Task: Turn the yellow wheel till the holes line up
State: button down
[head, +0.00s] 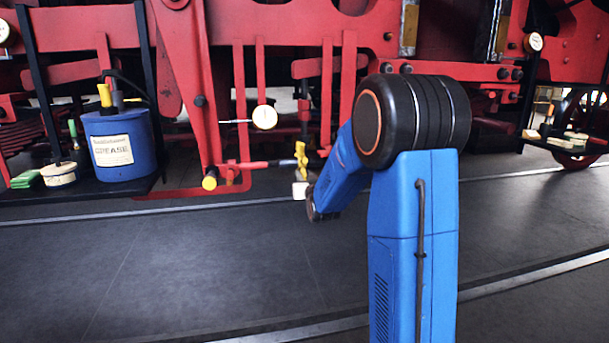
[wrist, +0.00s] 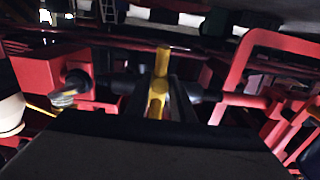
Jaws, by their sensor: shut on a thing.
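The yellow wheel (head: 301,153) shows as a small, narrow yellow shape on the red linkage, left of my arm in the head view. In the wrist view the yellow wheel (wrist: 159,92) stands near the middle, seen almost edge-on. My gripper (wrist: 160,102) has its dark fingers on both sides of it and is shut on it. In the head view my gripper is small and mostly hidden behind my own wrist. A red rod (head: 250,165) runs left from the wheel. The holes cannot be made out in either view.
A yellow-ended red lever (head: 209,181) hangs left of the wheel. A round white gauge (head: 264,117) is above it. A blue grease drum (head: 121,142) stands on a dark shelf at left. Red frame bars surround the linkage; the grey floor (head: 200,265) in front is clear.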

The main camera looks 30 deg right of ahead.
jog(key=shift+f, duration=0.3)
jog(key=shift+w+d+f, duration=0.1)
jog(key=shift+w+f, duration=0.2)
jog(key=shift+f, duration=0.05)
dwell(0.3)
jog(key=c, duration=1.6)
grip_release()
jog(key=v, duration=0.6)
jog(key=shift+r, duration=0.15)
